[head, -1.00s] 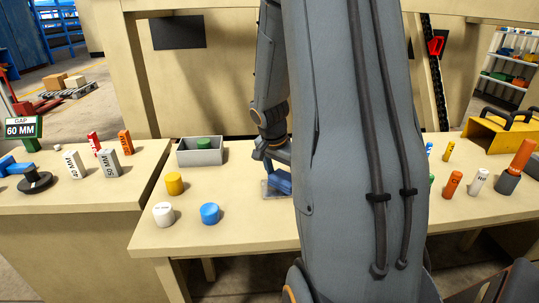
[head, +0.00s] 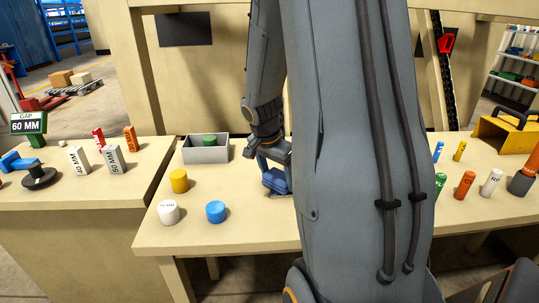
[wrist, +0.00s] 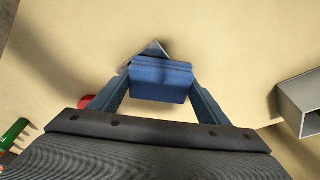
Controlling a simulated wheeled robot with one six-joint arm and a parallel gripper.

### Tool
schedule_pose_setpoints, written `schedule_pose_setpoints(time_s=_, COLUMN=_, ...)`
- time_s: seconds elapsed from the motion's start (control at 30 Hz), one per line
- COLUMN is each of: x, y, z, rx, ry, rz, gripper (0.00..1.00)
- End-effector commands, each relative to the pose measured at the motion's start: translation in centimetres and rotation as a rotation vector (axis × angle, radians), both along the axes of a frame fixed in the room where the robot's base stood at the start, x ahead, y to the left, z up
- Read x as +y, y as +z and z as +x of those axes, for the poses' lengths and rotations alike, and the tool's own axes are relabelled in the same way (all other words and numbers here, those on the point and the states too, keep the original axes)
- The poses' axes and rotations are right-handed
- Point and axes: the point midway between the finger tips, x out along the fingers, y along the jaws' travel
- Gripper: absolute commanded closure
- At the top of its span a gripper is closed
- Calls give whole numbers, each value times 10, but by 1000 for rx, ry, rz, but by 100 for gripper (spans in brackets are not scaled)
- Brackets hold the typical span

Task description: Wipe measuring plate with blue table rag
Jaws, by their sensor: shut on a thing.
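My gripper (wrist: 160,88) is shut on the blue table rag (wrist: 160,80), a folded block between the two fingers in the wrist view. In the head view the rag (head: 276,180) is low over the table, left of my arm. The measuring plate (wrist: 153,48) shows in the wrist view as a grey corner sticking out past the rag's far edge; the rag hides the rest. The rag appears to be on or just above the plate; I cannot tell whether they touch.
A grey bin (head: 204,148) with a green cylinder stands left of the gripper. Several small cylinders stand at right, near a yellow carrier (head: 505,133). My arm hides the table's middle.

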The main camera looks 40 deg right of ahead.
Motion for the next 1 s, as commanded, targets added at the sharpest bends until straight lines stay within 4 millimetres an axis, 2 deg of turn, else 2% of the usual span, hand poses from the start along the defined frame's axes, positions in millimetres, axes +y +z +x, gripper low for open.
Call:
schedule_pose_setpoints(time_s=0.13, x=9, y=-1, z=1, rx=1, ry=-4, rz=0, gripper=51)
schedule_pose_setpoints(time_s=0.2, x=8, y=5, z=-1, rx=1, ry=-7, rz=0, gripper=51)
schedule_pose_setpoints(time_s=0.3, x=7, y=28, z=-1, rx=-1, ry=-9, rz=1, gripper=51)
schedule_pose_setpoints(time_s=0.8, x=9, y=72, z=0, rx=-1, ry=-4, rz=1, gripper=51)
schedule_pose_setpoints(time_s=1.0, x=10, y=83, z=1, rx=0, ry=-3, rz=2, gripper=51)
